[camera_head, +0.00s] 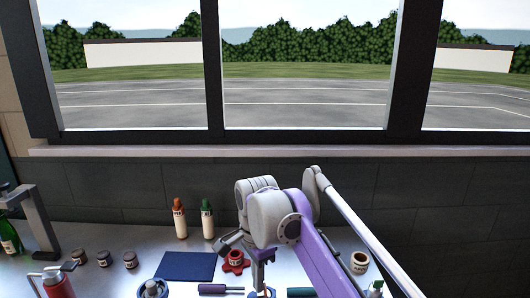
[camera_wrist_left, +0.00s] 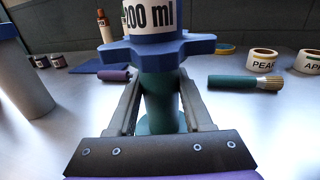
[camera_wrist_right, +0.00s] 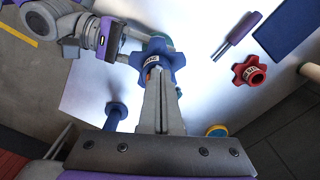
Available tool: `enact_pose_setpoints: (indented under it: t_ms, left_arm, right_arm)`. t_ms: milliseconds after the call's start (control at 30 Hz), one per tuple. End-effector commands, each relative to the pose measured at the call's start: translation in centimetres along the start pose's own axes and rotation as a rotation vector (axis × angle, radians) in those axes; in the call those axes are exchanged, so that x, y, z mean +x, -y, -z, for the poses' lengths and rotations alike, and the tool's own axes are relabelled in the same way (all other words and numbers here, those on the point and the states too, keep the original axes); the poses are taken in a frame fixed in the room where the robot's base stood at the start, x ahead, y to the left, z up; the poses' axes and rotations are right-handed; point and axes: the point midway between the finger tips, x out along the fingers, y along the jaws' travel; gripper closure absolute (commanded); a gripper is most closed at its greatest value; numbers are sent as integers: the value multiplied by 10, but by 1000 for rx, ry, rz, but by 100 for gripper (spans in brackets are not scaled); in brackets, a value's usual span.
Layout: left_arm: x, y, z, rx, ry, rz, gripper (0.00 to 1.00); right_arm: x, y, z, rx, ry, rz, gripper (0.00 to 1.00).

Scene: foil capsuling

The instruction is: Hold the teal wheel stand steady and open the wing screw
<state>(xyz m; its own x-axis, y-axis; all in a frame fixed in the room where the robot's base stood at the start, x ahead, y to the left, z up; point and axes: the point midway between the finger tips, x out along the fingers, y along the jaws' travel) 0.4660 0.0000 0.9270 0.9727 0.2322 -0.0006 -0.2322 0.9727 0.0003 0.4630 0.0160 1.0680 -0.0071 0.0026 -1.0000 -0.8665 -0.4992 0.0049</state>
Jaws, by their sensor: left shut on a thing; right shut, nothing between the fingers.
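The teal wheel stand (camera_wrist_left: 160,100) rises upright between the fingers of my left gripper (camera_wrist_left: 158,112), which is shut on its column. A blue lobed wheel (camera_wrist_left: 185,45) with a white "200 ml" label sits on top of it. The right wrist view shows the blue wheel (camera_wrist_right: 168,62) from above, with a bit of teal behind it. My right gripper (camera_wrist_right: 158,82) is shut and empty, its fingertips at the near edge of the wheel. Whether they touch it I cannot tell. I cannot make out the wing screw; the wheel and fingers hide much there. My arm hides the stand in the head view.
A red lobed knob (camera_head: 236,262) and a dark blue mat (camera_head: 186,266) lie left of my arm. Two bottles (camera_head: 180,218) stand behind, with small jars (camera_head: 104,258) further left. A label roll (camera_head: 359,262) is at right. A teal-handled brush (camera_wrist_left: 245,83) lies near the stand.

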Motion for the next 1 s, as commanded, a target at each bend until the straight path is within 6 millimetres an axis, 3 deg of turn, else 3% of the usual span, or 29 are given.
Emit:
enact_pose_setpoints:
  t_ms: [267, 700, 1000]
  left_arm:
    - [0, 0, 0, 2, -1, -1, 100]
    - [0, 0, 0, 2, 0, 0, 100]
    - [0, 0, 0, 2, 0, 0, 100]
  right_arm:
    - [-6, 3, -6, -1, 1, -1, 100]
    - [-55, 3, -6, -1, 1, -1, 100]
    - [-60, 3, -6, -1, 1, -1, 100]
